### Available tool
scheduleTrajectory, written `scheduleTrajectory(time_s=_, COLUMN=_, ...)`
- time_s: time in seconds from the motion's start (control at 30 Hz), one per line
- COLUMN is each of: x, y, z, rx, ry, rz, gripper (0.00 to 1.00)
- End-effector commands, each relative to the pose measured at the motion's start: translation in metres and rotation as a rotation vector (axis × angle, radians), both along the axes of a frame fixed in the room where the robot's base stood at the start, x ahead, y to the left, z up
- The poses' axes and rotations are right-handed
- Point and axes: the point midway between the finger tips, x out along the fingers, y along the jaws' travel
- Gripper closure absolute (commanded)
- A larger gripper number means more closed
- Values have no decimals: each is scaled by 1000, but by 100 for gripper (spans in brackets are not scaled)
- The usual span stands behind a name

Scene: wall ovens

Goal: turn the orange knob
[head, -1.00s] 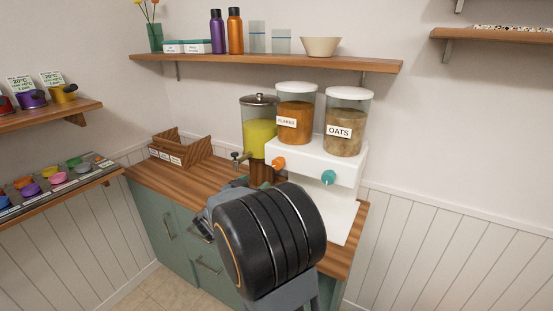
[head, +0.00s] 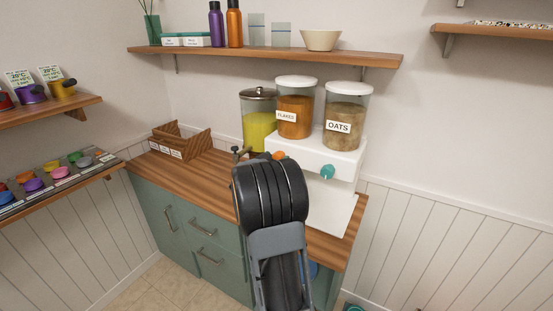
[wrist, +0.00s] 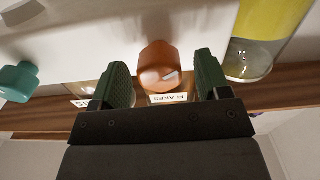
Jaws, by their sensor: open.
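The orange knob (wrist: 158,68) is on the front of the white dispenser, beside the FLAKES label. In the wrist view it lies between and just beyond the two dark green finger pads of my gripper (wrist: 161,82), which are open with a gap on each side of it. I cannot tell whether the pads reach around it. In the head view only the top of the orange knob (head: 278,155) shows above my black arm, which hides the gripper. The dispenser (head: 318,155) carries the flakes jar (head: 295,108) and the oats jar (head: 346,118).
A teal knob (head: 327,172) is on the dispenser right of the orange one. A yellow drink jar with a tap (head: 258,120) stands close on the left. A wooden shelf (head: 270,57) runs above.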

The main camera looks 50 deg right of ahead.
Motion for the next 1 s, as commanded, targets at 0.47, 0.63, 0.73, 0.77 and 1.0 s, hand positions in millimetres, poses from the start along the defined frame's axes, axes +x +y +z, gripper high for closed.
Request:
scheduleTrajectory(time_s=0.47, x=1, y=-6, z=0, rx=1, ry=0, rz=-1, gripper=35)
scheduleTrajectory(time_s=0.63, x=1, y=-6, z=0, rx=1, ry=0, rz=-1, gripper=52)
scheduleTrajectory(time_s=0.73, x=1, y=-6, z=0, rx=1, ry=0, rz=-1, gripper=61)
scheduleTrajectory(time_s=0.77, x=1, y=-6, z=0, rx=1, ry=0, rz=-1, gripper=64)
scheduleTrajectory(time_s=1.0, x=1, y=-6, z=0, rx=0, ry=-1, rz=-1, gripper=80)
